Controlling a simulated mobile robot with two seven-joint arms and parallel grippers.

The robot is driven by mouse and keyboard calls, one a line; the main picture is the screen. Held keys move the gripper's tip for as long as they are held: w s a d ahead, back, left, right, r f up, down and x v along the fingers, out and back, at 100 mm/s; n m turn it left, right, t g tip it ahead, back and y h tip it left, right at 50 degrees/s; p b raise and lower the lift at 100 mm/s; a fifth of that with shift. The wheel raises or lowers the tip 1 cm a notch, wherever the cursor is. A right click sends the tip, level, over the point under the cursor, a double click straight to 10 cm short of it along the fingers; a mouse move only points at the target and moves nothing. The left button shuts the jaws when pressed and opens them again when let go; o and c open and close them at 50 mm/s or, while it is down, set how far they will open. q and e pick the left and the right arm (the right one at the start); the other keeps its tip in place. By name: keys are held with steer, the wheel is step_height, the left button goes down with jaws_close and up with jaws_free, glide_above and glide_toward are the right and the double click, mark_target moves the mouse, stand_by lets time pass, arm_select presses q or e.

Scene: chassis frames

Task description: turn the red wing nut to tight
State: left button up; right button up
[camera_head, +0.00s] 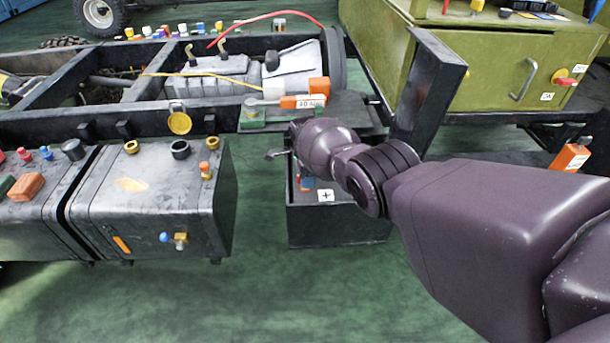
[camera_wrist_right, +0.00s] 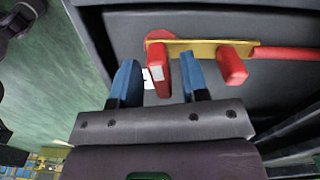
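In the right wrist view, the red wing nut shows as two upright red wings, a near one (camera_wrist_right: 160,72) and one further right (camera_wrist_right: 232,66), by a gold-coloured bar (camera_wrist_right: 200,46). My right gripper (camera_wrist_right: 158,62) has its two blue fingers apart, with the left-hand wing in the gap between them. That wing looks closer to the right finger; I cannot tell whether they touch. In the head view my purple right hand hangs over the black box (camera_head: 338,228) with a "+" label and hides most of the nut. My left gripper is not in view.
A red cable (camera_wrist_right: 285,54) leaves the gold bar to the right. A dark tank (camera_head: 150,205) with coloured caps stands left of the box, with a gap between. A black upright plate (camera_head: 428,90) rises behind my arm. An olive cabinet (camera_head: 500,60) stands behind.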

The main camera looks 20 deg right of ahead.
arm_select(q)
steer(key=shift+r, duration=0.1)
arm_select(e)
steer(key=shift+r, duration=0.2)
steer(key=shift+w+r, duration=0.1)
steer(key=shift+r, duration=0.15)
step_height(320, 180, up, 10)
steer(key=p, duration=0.3)
steer(key=shift+f, duration=0.25)
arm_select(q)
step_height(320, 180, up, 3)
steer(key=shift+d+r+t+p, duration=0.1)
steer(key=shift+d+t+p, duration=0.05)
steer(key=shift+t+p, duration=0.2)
arm_select(e)
steer(key=shift+r, duration=0.25)
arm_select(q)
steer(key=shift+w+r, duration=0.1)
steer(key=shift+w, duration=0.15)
